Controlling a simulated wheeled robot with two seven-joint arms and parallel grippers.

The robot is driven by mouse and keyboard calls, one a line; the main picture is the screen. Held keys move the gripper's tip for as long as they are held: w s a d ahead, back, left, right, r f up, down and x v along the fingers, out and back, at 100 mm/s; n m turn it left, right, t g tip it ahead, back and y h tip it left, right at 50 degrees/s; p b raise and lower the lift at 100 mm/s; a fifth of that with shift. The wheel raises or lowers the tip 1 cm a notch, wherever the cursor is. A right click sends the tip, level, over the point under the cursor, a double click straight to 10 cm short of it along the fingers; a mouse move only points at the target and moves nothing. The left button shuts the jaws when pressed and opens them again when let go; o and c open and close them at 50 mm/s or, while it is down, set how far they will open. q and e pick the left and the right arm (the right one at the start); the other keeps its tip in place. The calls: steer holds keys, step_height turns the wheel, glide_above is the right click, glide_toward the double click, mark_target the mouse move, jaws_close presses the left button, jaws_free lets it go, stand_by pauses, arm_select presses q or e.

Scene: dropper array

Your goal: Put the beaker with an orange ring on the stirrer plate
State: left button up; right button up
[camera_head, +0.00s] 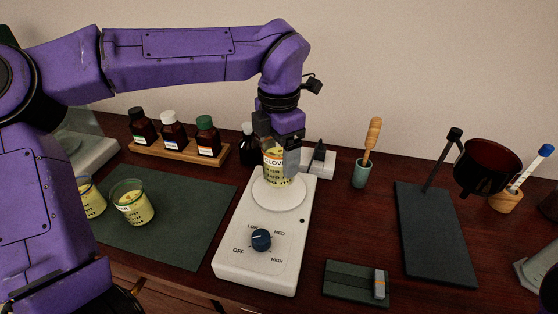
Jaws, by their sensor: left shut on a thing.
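The beaker with an orange ring (272,171) holds yellowish liquid and stands upright at the white round plate of the stirrer (293,204). My left gripper (279,157) comes down from above and is shut on this beaker, hiding its upper part and right side. The beaker's base is over the plate's back half; I cannot tell for sure whether it touches. The stirrer's dark blue knob (261,239) faces front. My right gripper is not in view.
Two other beakers, one blue-ringed (92,204) and one green-ringed (132,208), stand on the dark mat (185,240) at left. Brown bottles (172,137) line a wooden rack behind.

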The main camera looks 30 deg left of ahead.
arm_select(q)
steer(key=shift+w+a+f, duration=0.15)
steer(key=shift+w+f, duration=0.1)
steer(key=shift+f, duration=0.05)
steer(key=shift+w+a+f, duration=0.1)
steer(key=shift+w+f, duration=0.1)
steer(key=shift+f, duration=1.6)
steer(key=shift+f, duration=0.1)
steer(key=o, duration=1.3)
steer(key=shift+f, duration=0.1)
steer(key=shift+o, duration=0.2)
step_height(320, 180, up, 12)
steer(key=shift+r, duration=0.2)
